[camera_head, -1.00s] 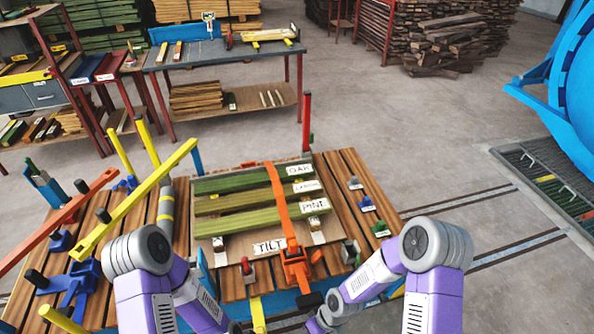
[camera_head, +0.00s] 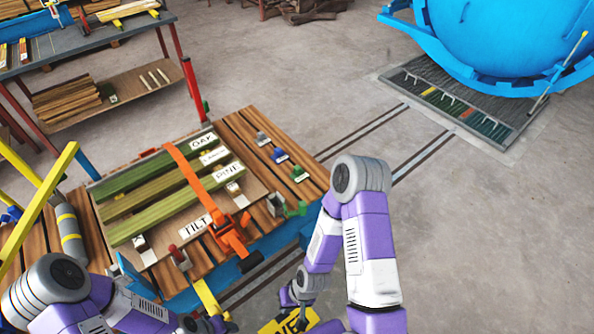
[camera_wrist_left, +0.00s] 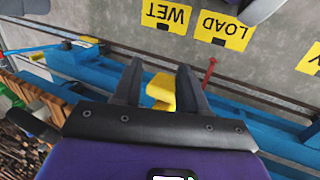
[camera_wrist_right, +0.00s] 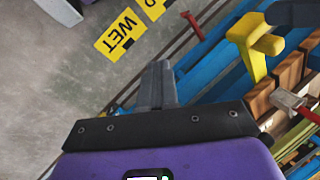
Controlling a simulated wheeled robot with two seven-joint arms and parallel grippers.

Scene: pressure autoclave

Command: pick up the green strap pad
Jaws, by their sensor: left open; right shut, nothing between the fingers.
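The small green pad (camera_head: 298,173), which looks like the strap pad, sits on the right edge of the slatted table with a white label beside it. It stands in a row with a blue pad (camera_head: 279,155) and a grey pad (camera_head: 263,138). My right gripper (camera_head: 287,298) is low in front of the table, well apart from the pad; its fingers are shut and empty in the right wrist view (camera_wrist_right: 156,84). My left gripper (camera_wrist_left: 158,82) is open in the left wrist view, with a yellow post beyond its fingers.
An orange strap (camera_head: 192,176) crosses green timber boards on a tray, with an orange buckle (camera_head: 230,235) near the front. A green bracket (camera_head: 296,208) stands at the table's right corner. Yellow floor signs (camera_wrist_right: 122,33) lie below. Open floor is to the right.

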